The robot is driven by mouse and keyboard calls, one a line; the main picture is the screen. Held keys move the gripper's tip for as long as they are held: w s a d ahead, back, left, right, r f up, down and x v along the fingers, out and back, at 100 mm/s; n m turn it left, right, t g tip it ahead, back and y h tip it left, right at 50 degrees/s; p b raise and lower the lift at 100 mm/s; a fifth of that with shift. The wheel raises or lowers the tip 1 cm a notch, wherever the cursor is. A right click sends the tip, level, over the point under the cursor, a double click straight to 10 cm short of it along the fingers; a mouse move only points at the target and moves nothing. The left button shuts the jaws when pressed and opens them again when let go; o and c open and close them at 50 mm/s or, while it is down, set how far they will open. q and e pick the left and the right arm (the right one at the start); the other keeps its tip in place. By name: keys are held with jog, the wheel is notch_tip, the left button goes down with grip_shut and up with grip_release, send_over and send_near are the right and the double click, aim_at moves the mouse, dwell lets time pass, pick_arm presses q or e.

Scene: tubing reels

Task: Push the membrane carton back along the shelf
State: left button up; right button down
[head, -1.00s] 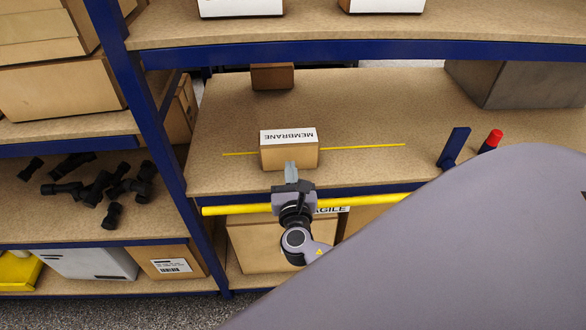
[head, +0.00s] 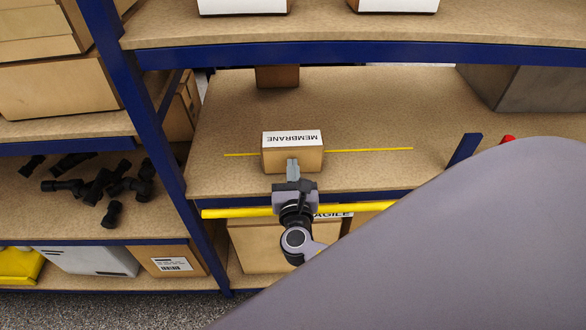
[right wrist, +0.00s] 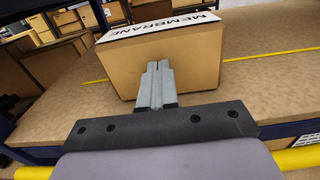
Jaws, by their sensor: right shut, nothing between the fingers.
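The membrane carton (head: 291,160) is a small brown box with a white label reading MEMBRANE on top. It sits on the middle shelf (head: 370,110), over a thin yellow line (head: 370,150) that shows on both sides of it. It also shows large in the right wrist view (right wrist: 180,62). My right gripper (head: 293,170) is shut and empty, its fingertips at the carton's front face. In the right wrist view the fingertips (right wrist: 157,70) overlap the lower front of the carton; whether they touch cannot be told for sure. My left gripper is not in view.
A brown block (head: 277,76) stands behind the carton at the shelf's back. A grey box (head: 540,88) is at the back right. A blue upright plate (head: 464,149) and a red-topped object (head: 508,140) stand right. A yellow bar (head: 235,212) runs along the shelf front.

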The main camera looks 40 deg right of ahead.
aim_at(291, 137)
jog(key=b+x, duration=0.2)
jog(key=x, duration=0.9)
jog(key=shift+w+d+r+b, duration=0.1)
jog(key=shift+w+d+b, duration=0.15)
jog(key=shift+b, duration=0.15)
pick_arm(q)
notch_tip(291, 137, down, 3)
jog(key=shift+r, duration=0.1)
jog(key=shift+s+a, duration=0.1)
pick_arm(e)
jog(key=shift+s, duration=0.15)
